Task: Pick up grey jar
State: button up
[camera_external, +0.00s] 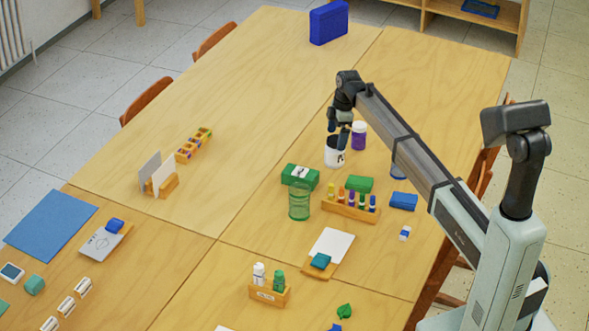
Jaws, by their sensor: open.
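The jar (334,157) that best fits the grey jar looks pale grey to white, with a dark marking on its side. It stands upright on the wooden table, right of the middle of the view. My gripper (339,133) is open and points down at the top of this jar. Its dark fingers overlap the jar's rim in the picture. I cannot tell whether they touch it or sit around it. The fingers and the dark upper part hide some of the jar's top.
A purple jar with a white lid (359,137) stands close to the right of the gripper. A green box (300,175), a green mesh cup (299,201), a wooden rack of coloured bottles (350,208) and a blue block (403,201) lie nearer. The table left of the jar is clear.

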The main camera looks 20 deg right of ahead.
aim_at(335, 152)
jog(key=shift+a+f, duration=0.25)
jog(key=shift+f, duration=1.05)
jog(key=shift+a+f, duration=0.2)
jog(key=shift+f, duration=1.05)
jog(key=c, duration=1.4)
